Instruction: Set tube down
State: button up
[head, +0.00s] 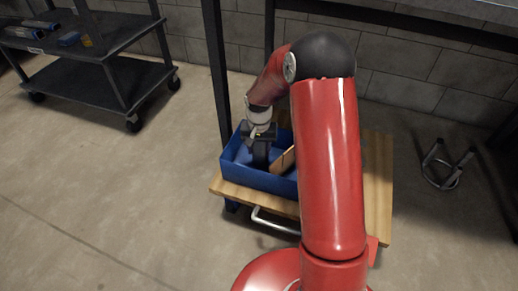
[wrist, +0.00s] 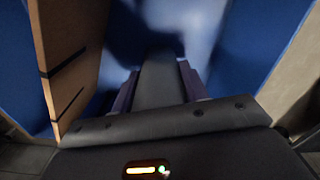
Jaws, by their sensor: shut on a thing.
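My gripper (head: 262,160) points down inside the blue bin (head: 262,183), near its left part. In the wrist view my gripper (wrist: 160,75) is seen from close up, its black finger reaching down toward the blue bin floor (wrist: 195,30). It is shut on the tube. Dark purple edges show on both sides of the finger; most of what is held is hidden behind it. I cannot tell whether it touches the bin floor.
A brown wooden piece (head: 284,160) with dark slots stands in the bin right of my gripper; it is at the left in the wrist view (wrist: 75,55). The bin stands on a wooden-topped cart (head: 377,190). A black shelf cart (head: 90,80) stands at the left.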

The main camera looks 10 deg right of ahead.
jog(key=o, duration=1.1)
jog(key=shift+c, duration=0.2)
notch_tip(320, 180, up, 12)
jog(key=p, duration=0.3)
jog(key=s+r+n+t, duration=0.2)
jog(key=s+r+t, duration=0.1)
jog(key=s+r, duration=0.95)
jog(key=s+r+n+t, duration=0.1)
jog(key=s+r, duration=0.3)
jog(key=s, duration=1.2)
jog(key=shift+n+t+b, duration=0.3)
jog(key=shift+n+t, duration=0.1)
jog(key=shift+t, duration=0.4)
